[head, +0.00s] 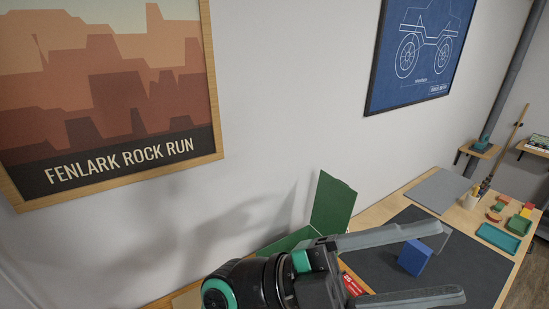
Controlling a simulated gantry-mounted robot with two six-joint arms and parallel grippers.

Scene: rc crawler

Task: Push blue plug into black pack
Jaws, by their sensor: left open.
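My left gripper (455,262) comes in from the bottom middle, with its two long grey fingers spread wide apart. A blue block (414,258) shows between the fingers in the picture, over the dark mat (480,272); the fingers appear clear of it. I cannot tell whether this block is the blue plug. A grey piece (438,238) shows just behind the block, partly covered by the upper finger. I cannot make out a black pack; my gripper hides part of the table. My right gripper is out of view.
A green box with a raised lid (332,203) stands near the wall. A red labelled item (351,284) lies by my gripper.

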